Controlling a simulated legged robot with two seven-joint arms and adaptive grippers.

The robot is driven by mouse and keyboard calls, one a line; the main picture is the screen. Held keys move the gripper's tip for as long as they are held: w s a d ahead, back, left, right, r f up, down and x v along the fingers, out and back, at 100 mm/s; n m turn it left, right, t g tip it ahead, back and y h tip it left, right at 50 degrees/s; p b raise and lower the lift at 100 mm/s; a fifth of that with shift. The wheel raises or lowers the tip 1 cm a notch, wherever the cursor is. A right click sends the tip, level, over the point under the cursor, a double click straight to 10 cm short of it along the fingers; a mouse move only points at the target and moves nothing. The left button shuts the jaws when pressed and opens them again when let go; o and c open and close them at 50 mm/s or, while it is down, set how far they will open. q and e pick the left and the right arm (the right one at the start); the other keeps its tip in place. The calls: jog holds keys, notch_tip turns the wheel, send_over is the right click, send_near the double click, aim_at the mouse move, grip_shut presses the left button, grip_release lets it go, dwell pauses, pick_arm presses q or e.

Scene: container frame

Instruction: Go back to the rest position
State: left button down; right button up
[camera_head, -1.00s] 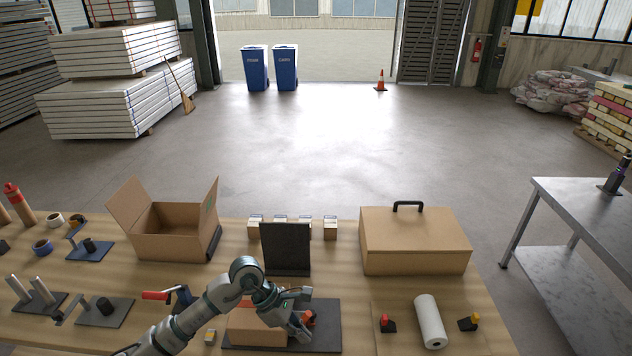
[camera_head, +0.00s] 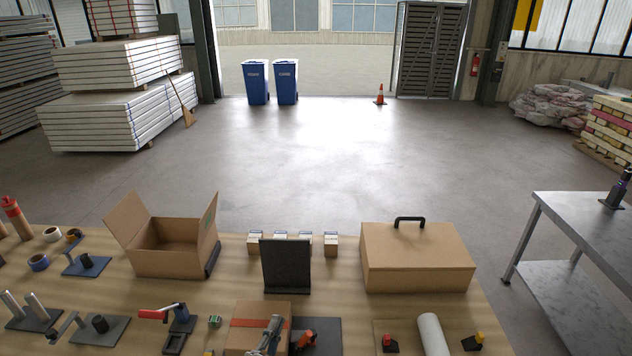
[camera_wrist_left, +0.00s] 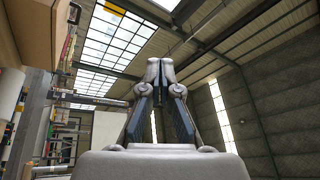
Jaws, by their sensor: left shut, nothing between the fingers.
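My left gripper (camera_head: 273,325) shows at the bottom edge of the head view, pointing up, in front of a small cardboard box (camera_head: 246,310) with an orange stripe. Most of its arm is out of the picture. In the left wrist view the gripper (camera_wrist_left: 160,66) points up toward the roof. Its two fingers meet at the tips, with nothing between them. My right gripper does not show.
The wooden table (camera_head: 335,255) carries an open carton (camera_head: 172,262), a black upright panel (camera_head: 286,266), a closed box with a handle (camera_head: 418,257) and a white roll (camera_head: 432,334). A metal table (camera_head: 590,225) stands at right.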

pick_arm(q)
jog(key=s+a+f+n+g+y, duration=0.3)
jog(key=s+a+f+n+g, duration=0.15)
jog(key=f, duration=0.45)
jog(key=s+a+f+n+g+y, duration=0.3)
jog(key=s+a+f+n+y, duration=0.15)
jog(key=f, duration=0.45)
jog(key=s+a+f+n+g+h, duration=0.1)
jog(key=s+f+n+g, duration=0.1)
jog(key=s+f+g, duration=0.5)
jog(key=s+a+f+n+g, duration=0.2)
jog(key=s+f+n, duration=0.15)
jog(key=s, duration=0.75)
jog(key=s+f+g, duration=0.1)
jog(key=s+f, duration=0.1)
jog(key=f, duration=1.2)
jog(key=s+f+g, duration=0.1)
jog(key=s+f, duration=0.1)
jog(key=f, duration=1.3)
jog(key=s+a+f+m, duration=0.1)
jog(key=s+a+f, duration=0.2)
jog(key=s+f, duration=1.1)
jog(key=shift+s+g, duration=0.45)
jog(key=shift+s, duration=0.8)
